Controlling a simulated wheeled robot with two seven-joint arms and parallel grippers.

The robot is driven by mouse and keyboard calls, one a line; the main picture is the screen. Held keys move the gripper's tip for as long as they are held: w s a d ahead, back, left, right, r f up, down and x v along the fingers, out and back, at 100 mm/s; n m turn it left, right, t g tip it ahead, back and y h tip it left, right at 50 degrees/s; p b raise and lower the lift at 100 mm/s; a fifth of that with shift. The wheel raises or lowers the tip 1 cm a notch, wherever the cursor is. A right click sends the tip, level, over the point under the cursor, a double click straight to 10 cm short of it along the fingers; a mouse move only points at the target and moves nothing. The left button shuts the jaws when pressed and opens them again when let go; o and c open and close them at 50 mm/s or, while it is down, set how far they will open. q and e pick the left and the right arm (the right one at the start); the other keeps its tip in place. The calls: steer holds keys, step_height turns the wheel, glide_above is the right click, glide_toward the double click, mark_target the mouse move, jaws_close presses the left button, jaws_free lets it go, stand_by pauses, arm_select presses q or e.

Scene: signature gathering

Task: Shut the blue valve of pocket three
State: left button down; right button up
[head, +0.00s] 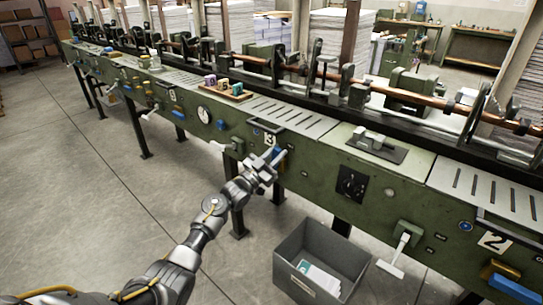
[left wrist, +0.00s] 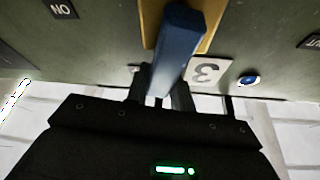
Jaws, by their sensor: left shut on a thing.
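The blue valve (head: 279,158) of pocket three is on the green front of the machine, beside a white plate marked 3 (head: 269,139). My left gripper (head: 268,168) is at the valve, shut on its lever. In the left wrist view, the blue lever (left wrist: 180,42) stands out from a yellow backing plate (left wrist: 150,12) and its near end is between my fingers (left wrist: 162,92). The 3 plate (left wrist: 208,71) appears upside down there. The fingertips are partly hidden by the lever. My right gripper is not in view.
A grey open bin (head: 318,262) with papers stands on the floor to the right. A white-handled lever (head: 398,255) juts from the machine front beyond it. A tray of small coloured blocks (head: 224,90) sits on top. Floor to the left is clear.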

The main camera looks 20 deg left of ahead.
arm_select(q)
steer(key=shift+w+a+n, duration=0.1)
steer(key=shift+a+n, duration=0.05)
steer(key=shift+n, duration=0.45)
steer(key=shift+a+y, duration=0.1)
steer(key=shift+y, duration=0.2)
steer(key=c, duration=1.2)
jaws_free()
steer(key=v, duration=1.1)
